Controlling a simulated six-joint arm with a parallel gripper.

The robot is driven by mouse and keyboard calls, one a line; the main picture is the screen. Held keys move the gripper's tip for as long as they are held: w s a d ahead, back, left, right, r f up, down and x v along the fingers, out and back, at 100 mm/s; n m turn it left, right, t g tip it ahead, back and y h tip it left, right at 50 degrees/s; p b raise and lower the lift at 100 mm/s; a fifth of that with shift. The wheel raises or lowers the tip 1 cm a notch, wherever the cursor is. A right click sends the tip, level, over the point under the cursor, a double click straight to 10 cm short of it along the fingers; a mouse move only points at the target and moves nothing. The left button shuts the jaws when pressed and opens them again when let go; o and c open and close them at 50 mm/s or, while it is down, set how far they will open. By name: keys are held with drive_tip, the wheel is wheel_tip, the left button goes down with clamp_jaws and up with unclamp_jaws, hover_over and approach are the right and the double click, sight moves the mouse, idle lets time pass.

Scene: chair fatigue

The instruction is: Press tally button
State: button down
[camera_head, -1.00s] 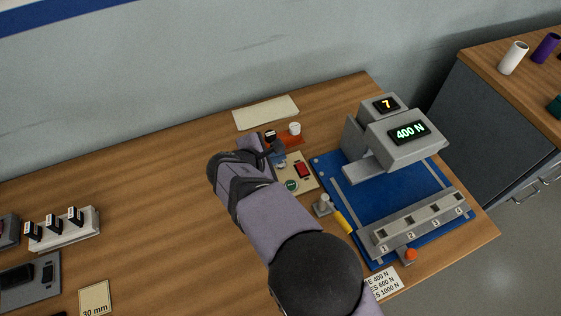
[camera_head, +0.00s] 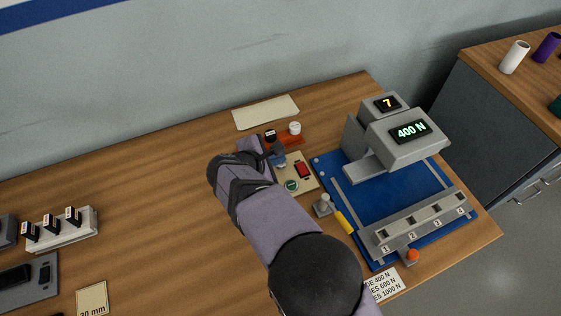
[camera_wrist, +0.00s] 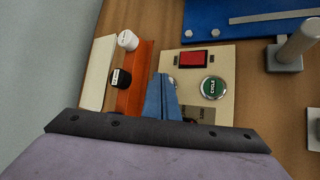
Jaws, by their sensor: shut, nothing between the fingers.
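My gripper (camera_wrist: 163,100) has blue fingers, shut and empty, over the left part of a beige control panel (camera_wrist: 222,62). It also shows in the head view (camera_head: 278,160). The panel carries a green button marked CYCLE (camera_wrist: 213,88) and a red switch (camera_wrist: 194,60). A small silvery round part (camera_wrist: 172,83) shows just beside the fingers, mostly hidden by them; I cannot tell whether it is the tally button or whether the fingertips touch it. A display (camera_head: 386,103) on the test machine (camera_head: 405,140) reads 7, and another reads 400 N.
An orange holder (camera_wrist: 137,75) with a white-capped piece (camera_wrist: 128,40) and a black-capped piece (camera_wrist: 121,78) stands close left of the fingers. A grey post (camera_head: 324,205) and the blue machine base (camera_head: 375,195) lie to the right. The wooden table's middle left is clear.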

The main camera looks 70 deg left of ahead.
sight(278, 168)
drive_tip(key=shift+f, duration=0.3)
drive_tip(key=shift+r, duration=0.2)
idle(0.4)
drive_tip(key=shift+r+p, duration=0.35)
drive_tip(key=shift+r, duration=0.3)
drive_tip(key=shift+r, duration=0.1)
drive_tip(key=shift+r+p, duration=1.8)
drive_tip(key=shift+r, duration=0.6)
drive_tip(key=shift+w, duration=0.1)
